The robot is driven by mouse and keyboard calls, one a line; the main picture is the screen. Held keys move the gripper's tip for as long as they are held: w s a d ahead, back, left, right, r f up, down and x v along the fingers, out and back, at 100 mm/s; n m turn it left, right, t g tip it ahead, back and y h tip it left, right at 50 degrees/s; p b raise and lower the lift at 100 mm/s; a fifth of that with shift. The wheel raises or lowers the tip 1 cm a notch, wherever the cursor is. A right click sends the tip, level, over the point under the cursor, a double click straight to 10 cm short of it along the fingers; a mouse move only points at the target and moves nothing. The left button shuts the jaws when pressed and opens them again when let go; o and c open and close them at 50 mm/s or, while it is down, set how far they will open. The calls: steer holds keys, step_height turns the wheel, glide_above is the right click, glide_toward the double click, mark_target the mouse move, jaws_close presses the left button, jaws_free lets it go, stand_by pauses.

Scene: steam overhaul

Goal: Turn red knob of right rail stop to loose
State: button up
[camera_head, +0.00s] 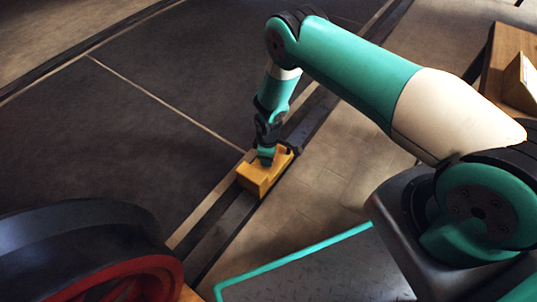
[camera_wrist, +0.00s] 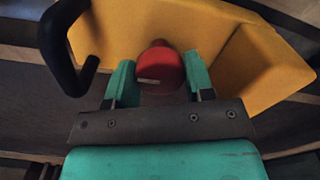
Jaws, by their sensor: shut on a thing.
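The rail stop is a yellow block (camera_head: 257,181) sitting on the rail in the head view. It fills the top of the wrist view (camera_wrist: 225,28), with a black curved handle (camera_wrist: 70,55) at its left. The red knob (camera_wrist: 161,66) is on the yellow block, with a short pale mark on its face. My gripper (camera_wrist: 160,85) has its two teal fingers on the left and right sides of the knob, shut on it. In the head view my gripper (camera_head: 266,156) points down onto the block, and the knob is hidden there.
A large dark wheel with a red inner part (camera_head: 120,280) stands at the lower left. The rail (camera_head: 215,222) runs diagonally under the block. A wooden box (camera_head: 505,60) is at the upper right. Bare floor (camera_head: 335,165) lies right of the rail.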

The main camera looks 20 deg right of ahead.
steer(key=shift+w, duration=0.1)
steer(key=o, duration=0.9)
steer(key=shift+r, duration=0.1)
step_height(320, 180, up, 17)
steer(key=p, duration=0.8)
steer(key=shift+r, duration=0.15)
